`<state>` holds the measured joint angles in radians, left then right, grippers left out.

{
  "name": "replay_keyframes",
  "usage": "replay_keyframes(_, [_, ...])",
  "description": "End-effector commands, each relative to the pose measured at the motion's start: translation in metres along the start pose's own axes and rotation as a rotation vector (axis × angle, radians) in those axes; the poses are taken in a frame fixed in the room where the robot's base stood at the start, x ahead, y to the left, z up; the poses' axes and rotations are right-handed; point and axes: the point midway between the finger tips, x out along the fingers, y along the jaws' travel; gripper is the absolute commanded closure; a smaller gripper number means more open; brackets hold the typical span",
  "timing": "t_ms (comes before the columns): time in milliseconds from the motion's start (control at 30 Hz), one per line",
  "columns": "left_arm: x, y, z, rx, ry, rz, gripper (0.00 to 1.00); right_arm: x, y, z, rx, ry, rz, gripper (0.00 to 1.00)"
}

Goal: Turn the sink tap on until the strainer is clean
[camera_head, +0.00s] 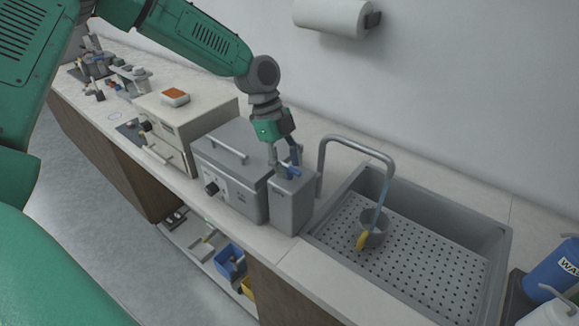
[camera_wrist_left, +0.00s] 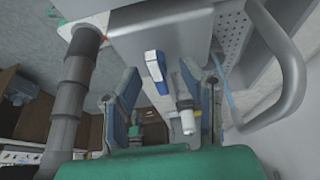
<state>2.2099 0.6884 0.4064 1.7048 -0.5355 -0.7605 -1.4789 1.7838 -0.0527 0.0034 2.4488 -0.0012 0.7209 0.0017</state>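The sink tap has a grey curved spout (camera_head: 355,147) arching over the sink (camera_head: 425,300); the spout also shows in the left wrist view (camera_wrist_left: 288,62). A blue stream of water (camera_head: 382,198) runs from it into a grey strainer cup (camera_head: 373,229), which stands in the sink with a yellow part at its side. A blue lever (camera_head: 291,170) is at the grey box-shaped tap body (camera_head: 293,204). My left gripper (camera_head: 283,163) is at this lever, fingers apart. In the left wrist view the blue-and-white lever (camera_wrist_left: 155,70) shows beyond the open fingers; contact is unclear.
A grey lidded bath (camera_head: 232,165) and a beige box unit (camera_head: 185,125) stand left of the tap body. Blue and white bottles (camera_head: 555,265) stand right of the sink. A paper roll (camera_head: 332,15) hangs on the wall. The perforated sink floor is mostly clear.

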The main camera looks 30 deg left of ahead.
Motion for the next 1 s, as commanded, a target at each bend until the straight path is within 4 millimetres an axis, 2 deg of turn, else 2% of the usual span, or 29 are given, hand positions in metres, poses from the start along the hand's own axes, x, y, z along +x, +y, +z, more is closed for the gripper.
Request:
replay_keyframes(300, [-0.066, -0.003, 0.002, -0.002, 0.002, -0.007, 0.64, 0.000, 0.000, -0.001, 0.000, 0.001, 0.000, 0.60])
replay_keyframes(500, [-0.097, -0.003, 0.004, 0.000, 0.002, -0.003, 0.64, 0.000, 0.000, -0.001, 0.000, 0.001, 0.001, 0.60])
replay_keyframes(700, [-0.108, -0.003, 0.004, -0.001, 0.002, 0.000, 0.64, 0.000, 0.000, -0.001, 0.000, 0.000, 0.000, 0.60])
replay_keyframes(1000, [-0.109, -0.003, 0.004, -0.001, 0.002, 0.000, 0.64, 0.001, 0.000, -0.004, 0.000, -0.001, 0.001, 0.60])
